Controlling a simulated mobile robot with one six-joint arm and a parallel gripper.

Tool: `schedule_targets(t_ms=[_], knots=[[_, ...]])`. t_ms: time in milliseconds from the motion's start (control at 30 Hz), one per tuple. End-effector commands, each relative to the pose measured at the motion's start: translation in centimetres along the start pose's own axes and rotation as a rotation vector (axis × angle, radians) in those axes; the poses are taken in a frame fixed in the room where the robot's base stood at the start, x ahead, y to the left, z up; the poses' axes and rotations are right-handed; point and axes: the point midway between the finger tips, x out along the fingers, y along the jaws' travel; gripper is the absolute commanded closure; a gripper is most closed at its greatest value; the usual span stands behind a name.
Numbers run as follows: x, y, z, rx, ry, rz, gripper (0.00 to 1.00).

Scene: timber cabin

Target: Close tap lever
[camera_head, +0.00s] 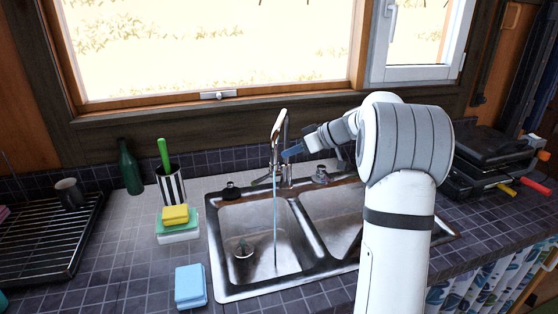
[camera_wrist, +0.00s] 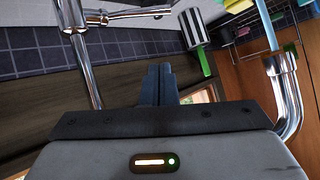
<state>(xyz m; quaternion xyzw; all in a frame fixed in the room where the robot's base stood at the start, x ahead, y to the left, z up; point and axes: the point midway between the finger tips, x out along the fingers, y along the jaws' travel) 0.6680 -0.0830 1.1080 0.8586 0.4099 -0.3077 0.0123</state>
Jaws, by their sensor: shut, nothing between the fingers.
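The chrome tap (camera_head: 285,130) stands behind the sink, with a thin stream of water (camera_head: 275,230) running from its spout into the left basin. In the wrist view, which looks upside down, the tap's column (camera_wrist: 80,50) is at left and its spout (camera_wrist: 287,95) at right. The thin lever (camera_wrist: 145,13) sticks out sideways from the column; in the head view it shows small and low, left of the tap base (camera_head: 263,180). My gripper (camera_head: 290,153) is shut and empty beside the column, above the lever. Its fingertips (camera_wrist: 158,75) appear apart from the lever.
The steel sink (camera_head: 225,262) has two basins. A striped cup (camera_head: 171,185) with a green-handled tool, a green bottle (camera_head: 130,168) and sponges (camera_head: 190,286) stand to the left. A dish rack (camera_head: 45,240) is farther left. The window wall is close behind the tap.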

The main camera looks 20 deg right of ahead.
Motion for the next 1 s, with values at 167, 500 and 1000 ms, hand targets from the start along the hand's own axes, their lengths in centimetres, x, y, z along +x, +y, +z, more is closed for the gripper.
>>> schedule_targets(t_ms=[167, 500, 1000], knots=[[2.5, 0.3, 0.2, 0.009, 0.0, 0.007, 1.0], [8.6, 1.0, 1.1, 0.018, 0.002, 0.02, 1.0], [10.6, 1.2, 3.5, 0.018, 0.004, 0.025, 1.0]])
